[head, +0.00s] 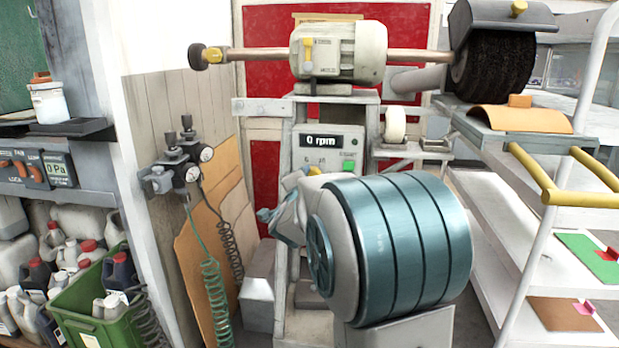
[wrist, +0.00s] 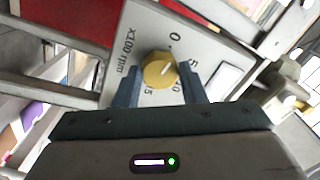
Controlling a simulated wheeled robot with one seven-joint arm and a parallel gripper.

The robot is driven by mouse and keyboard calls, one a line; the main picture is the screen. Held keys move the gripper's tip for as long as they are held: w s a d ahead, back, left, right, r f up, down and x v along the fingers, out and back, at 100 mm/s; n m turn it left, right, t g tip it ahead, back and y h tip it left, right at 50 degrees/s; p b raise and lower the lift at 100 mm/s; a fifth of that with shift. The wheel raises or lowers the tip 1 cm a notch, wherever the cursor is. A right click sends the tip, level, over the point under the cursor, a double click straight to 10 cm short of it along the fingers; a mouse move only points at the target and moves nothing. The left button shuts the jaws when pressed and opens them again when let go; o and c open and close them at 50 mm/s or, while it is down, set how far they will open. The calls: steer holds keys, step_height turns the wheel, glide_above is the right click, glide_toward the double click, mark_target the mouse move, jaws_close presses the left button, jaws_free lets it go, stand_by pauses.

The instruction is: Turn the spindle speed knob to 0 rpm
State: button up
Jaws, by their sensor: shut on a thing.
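The yellow spindle speed knob (wrist: 158,72) sits on a pale dial plate marked "x100 rpm" in the wrist view. Its light pointer line slants up and right, roughly between the 0 and the 5. My gripper (wrist: 161,70) is shut on the knob, one dark finger on each side. The right finger partly covers the numbers there. In the head view, the display (head: 327,141) on the control panel (head: 342,165) reads "0 rpm". My arm covers the panel's lower part there, so the grip is hard to see.
The buffing motor (head: 338,50) and its shaft stand above the panel, with a black brush (head: 492,70) at the right end. Pressure gauges (head: 192,172) hang on the left; a white shelf cart (head: 500,220) stands right.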

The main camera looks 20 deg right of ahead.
steer(key=shift+n+p, duration=0.3)
steer(key=shift+n, duration=0.7)
steer(key=o, duration=1)
steer(key=p+v, duration=0.2)
steer(key=v, duration=1.1)
steer(key=shift+s+a, duration=0.3)
